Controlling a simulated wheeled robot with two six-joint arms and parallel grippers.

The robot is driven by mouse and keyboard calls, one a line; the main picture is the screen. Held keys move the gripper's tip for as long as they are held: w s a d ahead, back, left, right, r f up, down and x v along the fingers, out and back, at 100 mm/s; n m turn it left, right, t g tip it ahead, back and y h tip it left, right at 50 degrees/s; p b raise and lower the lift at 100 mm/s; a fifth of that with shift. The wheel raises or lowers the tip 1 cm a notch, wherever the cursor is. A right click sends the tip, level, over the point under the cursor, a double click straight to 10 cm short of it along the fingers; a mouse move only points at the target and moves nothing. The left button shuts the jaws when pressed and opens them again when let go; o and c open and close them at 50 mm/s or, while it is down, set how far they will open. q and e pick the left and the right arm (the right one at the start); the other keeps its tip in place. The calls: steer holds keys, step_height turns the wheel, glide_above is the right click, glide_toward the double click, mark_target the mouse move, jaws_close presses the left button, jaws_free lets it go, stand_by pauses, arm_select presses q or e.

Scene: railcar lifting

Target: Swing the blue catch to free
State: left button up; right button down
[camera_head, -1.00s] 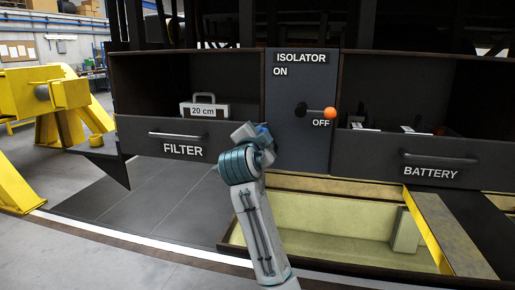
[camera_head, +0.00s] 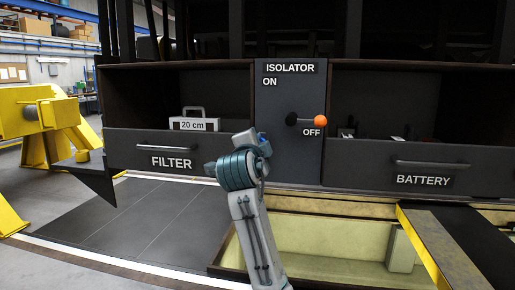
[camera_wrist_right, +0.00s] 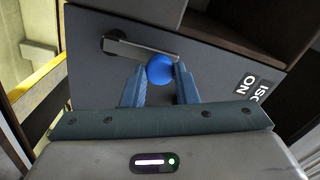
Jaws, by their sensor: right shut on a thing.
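The blue catch (camera_wrist_right: 160,69) shows in the right wrist view as a blue ball on the end of a dark lever, mounted on the dark isolator panel (camera_wrist_right: 95,80). My right gripper (camera_wrist_right: 160,78) is shut on the ball, with one finger on each side. In the head view my right gripper (camera_head: 262,140) is at the left edge of the isolator panel (camera_head: 290,155), below the ON label. The catch is mostly hidden behind it there. My left gripper is not in view.
An orange-knobbed isolator handle (camera_head: 320,121) points right at OFF. The FILTER drawer (camera_head: 140,150) is on the left, with a "20 cm" case (camera_head: 194,123) above it. The BATTERY drawer (camera_head: 370,165) is on the right. A pale pit (camera_head: 330,240) lies below.

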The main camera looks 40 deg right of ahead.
steer(key=c, duration=1.1)
jaws_free()
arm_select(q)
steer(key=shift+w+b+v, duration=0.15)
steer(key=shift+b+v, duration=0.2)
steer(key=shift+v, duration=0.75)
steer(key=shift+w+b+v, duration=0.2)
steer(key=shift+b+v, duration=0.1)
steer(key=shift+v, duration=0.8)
arm_select(e)
steer(key=shift+v, duration=5.4)
